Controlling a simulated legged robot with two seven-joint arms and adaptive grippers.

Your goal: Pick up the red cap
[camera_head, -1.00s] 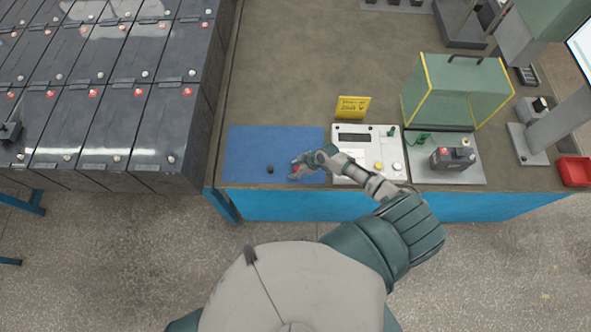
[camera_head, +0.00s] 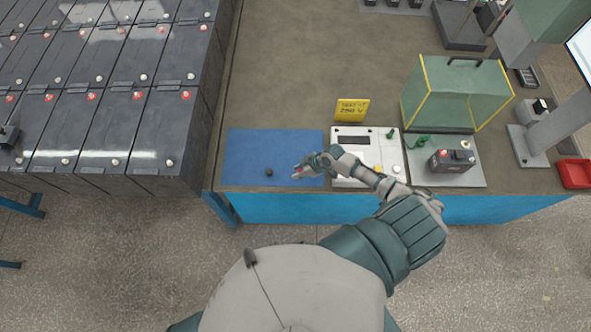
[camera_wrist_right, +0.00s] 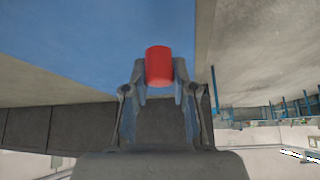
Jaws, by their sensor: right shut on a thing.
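The red cap (camera_wrist_right: 159,65) is between the fingertips of my right gripper (camera_wrist_right: 160,82) in the right wrist view, and the gripper is shut on it. In the head view the right gripper (camera_head: 300,171) is over the right part of the blue mat (camera_head: 245,150), and a small bit of the red cap (camera_head: 298,170) shows at its tips. I cannot tell how far the cap is above the mat. My left gripper is not in view.
A small black cap (camera_head: 269,172) stands on the mat, left of my right gripper. A white tester box (camera_head: 350,140) with buttons is to the right, under my forearm. Battery rows (camera_head: 110,130) stand left.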

